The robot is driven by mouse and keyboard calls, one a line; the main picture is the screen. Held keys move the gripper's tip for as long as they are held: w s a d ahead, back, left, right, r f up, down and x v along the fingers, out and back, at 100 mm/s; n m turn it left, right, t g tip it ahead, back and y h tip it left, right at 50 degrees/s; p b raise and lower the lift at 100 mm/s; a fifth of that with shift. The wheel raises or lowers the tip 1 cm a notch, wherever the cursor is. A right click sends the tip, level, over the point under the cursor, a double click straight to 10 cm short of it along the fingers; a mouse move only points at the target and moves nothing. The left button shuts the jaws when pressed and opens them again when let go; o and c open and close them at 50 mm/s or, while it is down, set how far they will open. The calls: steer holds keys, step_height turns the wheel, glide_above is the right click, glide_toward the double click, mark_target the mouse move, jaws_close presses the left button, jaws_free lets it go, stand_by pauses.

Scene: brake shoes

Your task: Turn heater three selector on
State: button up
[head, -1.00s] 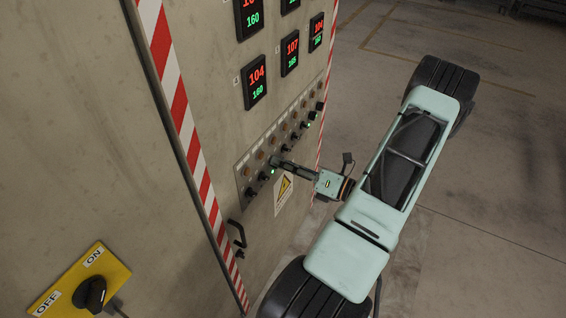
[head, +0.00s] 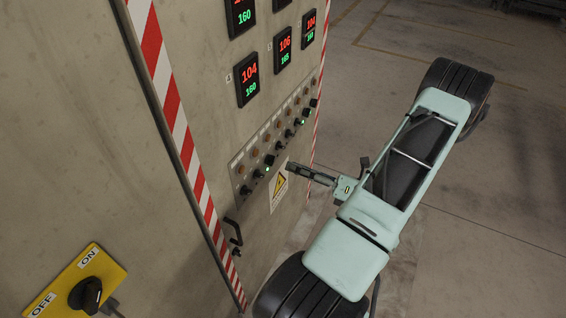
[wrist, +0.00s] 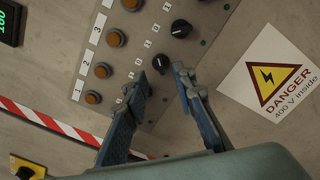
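The heater panel (head: 238,178) has a row of orange lamps with a row of black selector knobs below. In the wrist view the lamps carry numbers. The lamp by number 3 (wrist: 116,38) lines up roughly with the upper black knob (wrist: 181,28), and a second knob (wrist: 162,62) sits below it. The knob by number 1 is hidden behind my left finger. My gripper (head: 289,167) is off the panel face, beside the lower knobs.
Temperature displays (head: 247,79) sit above the panel. A yellow danger sign (head: 279,186) is below it. A black handle (head: 232,232) and a yellow ON/OFF switch (head: 85,294) are lower left. Open floor (head: 470,220) lies to the right.

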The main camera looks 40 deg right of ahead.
steer(key=shift+v, duration=2.8)
